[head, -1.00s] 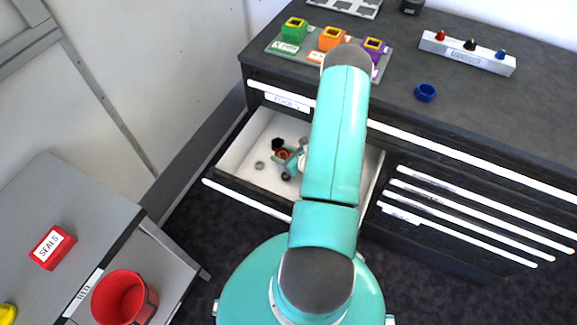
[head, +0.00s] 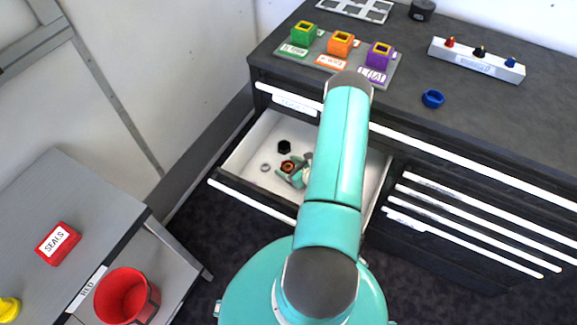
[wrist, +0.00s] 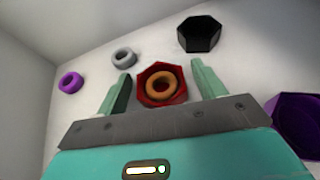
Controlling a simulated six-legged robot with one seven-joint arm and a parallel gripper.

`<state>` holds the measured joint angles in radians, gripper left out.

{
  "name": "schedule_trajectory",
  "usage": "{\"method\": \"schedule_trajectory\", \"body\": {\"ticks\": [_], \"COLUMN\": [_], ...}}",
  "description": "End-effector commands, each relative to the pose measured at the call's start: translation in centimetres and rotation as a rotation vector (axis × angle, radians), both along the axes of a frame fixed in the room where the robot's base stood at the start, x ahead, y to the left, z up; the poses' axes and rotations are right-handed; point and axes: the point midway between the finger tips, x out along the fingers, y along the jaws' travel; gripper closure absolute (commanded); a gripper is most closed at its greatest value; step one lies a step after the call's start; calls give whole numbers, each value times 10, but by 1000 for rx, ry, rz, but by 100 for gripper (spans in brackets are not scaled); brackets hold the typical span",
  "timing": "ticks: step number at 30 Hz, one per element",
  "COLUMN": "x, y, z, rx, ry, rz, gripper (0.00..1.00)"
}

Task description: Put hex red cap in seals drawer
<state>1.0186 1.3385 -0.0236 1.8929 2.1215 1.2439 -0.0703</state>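The red hex cap (wrist: 146,96) lies on the white drawer floor with an orange ring (wrist: 161,86) inside it. In the wrist view it sits between the two fingers of my gripper (wrist: 162,72), with a gap at each side. My gripper is open. In the head view the cap (head: 288,167) is small and partly hidden, beside my gripper (head: 299,176) inside the open drawer (head: 247,153). A red block lettered SEALS (head: 58,243) stands on the grey table at the left. The writing on the drawer labels is too small to read.
A black hex cap (wrist: 200,34), grey ring (wrist: 124,58), purple ring (wrist: 71,82) and purple cap (wrist: 298,122) lie around the red cap. Drawer walls enclose my gripper. Shut drawers (head: 470,225) are at right. A red bin (head: 127,296) stands at lower left.

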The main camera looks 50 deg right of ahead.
Motion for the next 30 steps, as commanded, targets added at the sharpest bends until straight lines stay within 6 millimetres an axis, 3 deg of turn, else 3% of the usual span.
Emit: {"method": "schedule_trajectory", "body": {"ticks": [10, 24, 30], "x": [0, -64, -70], "y": [0, -2, -1], "z": [3, 29, 32], "rx": [0, 0, 1], "ry": [0, 1, 1], "rz": [0, -2, 1], "gripper": [30, 30, 30]}}
